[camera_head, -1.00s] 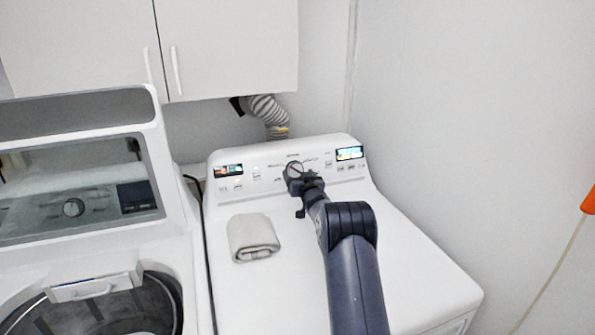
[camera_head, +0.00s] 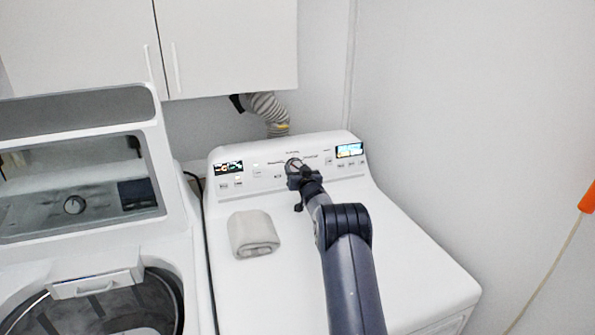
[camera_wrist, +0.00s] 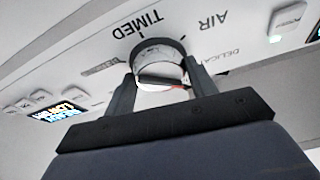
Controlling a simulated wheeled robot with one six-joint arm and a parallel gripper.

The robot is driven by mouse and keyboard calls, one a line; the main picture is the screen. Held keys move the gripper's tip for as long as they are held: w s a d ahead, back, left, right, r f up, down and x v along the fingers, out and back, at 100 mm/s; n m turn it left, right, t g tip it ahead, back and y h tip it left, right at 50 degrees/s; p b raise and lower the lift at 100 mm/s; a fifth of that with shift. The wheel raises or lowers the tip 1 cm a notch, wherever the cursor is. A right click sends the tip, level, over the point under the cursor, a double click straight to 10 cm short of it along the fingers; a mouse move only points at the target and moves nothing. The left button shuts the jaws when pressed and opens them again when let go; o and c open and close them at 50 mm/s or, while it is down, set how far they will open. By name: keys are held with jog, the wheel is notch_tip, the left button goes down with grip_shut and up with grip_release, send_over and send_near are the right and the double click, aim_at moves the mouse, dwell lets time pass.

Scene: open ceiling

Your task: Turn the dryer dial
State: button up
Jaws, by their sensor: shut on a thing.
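The dryer (camera_head: 400,255) is white, with a slanted control panel at its back. Its round silver and dark dial (camera_head: 293,163) sits near the middle of that panel. My gripper (camera_head: 296,174) reaches the dial from the front. In the wrist view the dial (camera_wrist: 157,56) is between the two dark fingers of my gripper (camera_wrist: 160,82), which are shut on it, one on each side. The words TIMED, AIR and DELICATE show around the dial. The dial's pointer cannot be made out clearly.
A folded grey cloth (camera_head: 253,234) lies on the dryer top, left of my arm. A white washer (camera_head: 85,255) stands at the left. Lit displays (camera_head: 229,167) (camera_head: 350,150) flank the panel. Cabinets (camera_head: 225,45) hang above; a wall is at the right.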

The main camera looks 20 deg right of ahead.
jog(key=c, duration=0.4)
jog(key=shift+o, duration=0.2)
jog(key=shift+n+y, duration=0.5)
jog(key=shift+n, duration=0.8)
jog(key=o, duration=1)
jog(key=shift+c, duration=0.2)
jog(key=shift+s+b, duration=0.1)
jog(key=shift+b, duration=0.2)
jog(key=s+b, duration=0.3)
jog(key=s, duration=0.7)
jog(key=shift+s+d+b, duration=0.15)
jog(key=shift+s+b, duration=0.15)
jog(key=shift+w+p, duration=1.95)
jog(key=shift+w, duration=3.45)
